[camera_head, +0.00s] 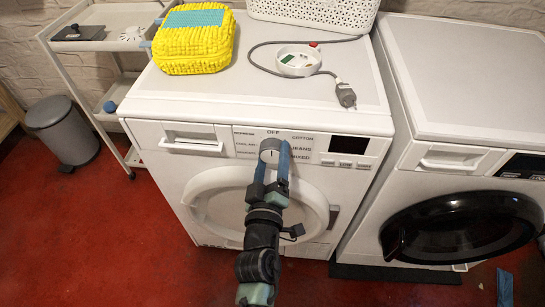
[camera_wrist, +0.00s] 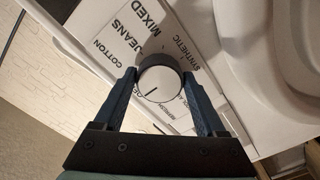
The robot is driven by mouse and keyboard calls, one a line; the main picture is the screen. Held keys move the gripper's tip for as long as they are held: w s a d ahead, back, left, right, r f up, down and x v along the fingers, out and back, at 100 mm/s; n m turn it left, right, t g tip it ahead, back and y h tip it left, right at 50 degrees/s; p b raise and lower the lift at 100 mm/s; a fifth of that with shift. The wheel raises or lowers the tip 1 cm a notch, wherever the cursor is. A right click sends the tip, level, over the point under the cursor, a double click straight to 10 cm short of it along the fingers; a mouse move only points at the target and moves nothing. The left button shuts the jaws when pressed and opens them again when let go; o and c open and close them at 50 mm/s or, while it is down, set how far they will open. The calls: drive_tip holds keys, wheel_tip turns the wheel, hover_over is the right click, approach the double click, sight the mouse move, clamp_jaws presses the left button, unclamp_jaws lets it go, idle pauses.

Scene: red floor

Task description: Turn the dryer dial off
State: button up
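The dryer dial (camera_head: 269,150) is a round white knob on the front panel of the left white machine, below the word OFF. In the wrist view the dial (camera_wrist: 159,82) has a dark mark pointing to the lower left, towards lettering partly covered by a finger. My gripper (camera_head: 273,158) reaches up to the panel from below. Its two blue fingers (camera_wrist: 160,78) stand apart, one on each side of the dial and very close to it. Whether they touch its sides is not clear. Labels COTTON, JEANS, MIXED and SYNTHETIC show around the dial.
A black-doored machine (camera_head: 463,228) stands close on the right. A grey bin (camera_head: 63,132) and shelf trolley are at left. Red floor is open in front.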

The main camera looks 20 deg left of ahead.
drive_tip(key=o, duration=0.4)
drive_tip(key=shift+c, duration=0.2)
drive_tip(key=shift+s, duration=0.1)
drive_tip(key=v, duration=1.2)
drive_tip(key=shift+s, duration=0.4)
drive_tip(key=shift+d, duration=0.1)
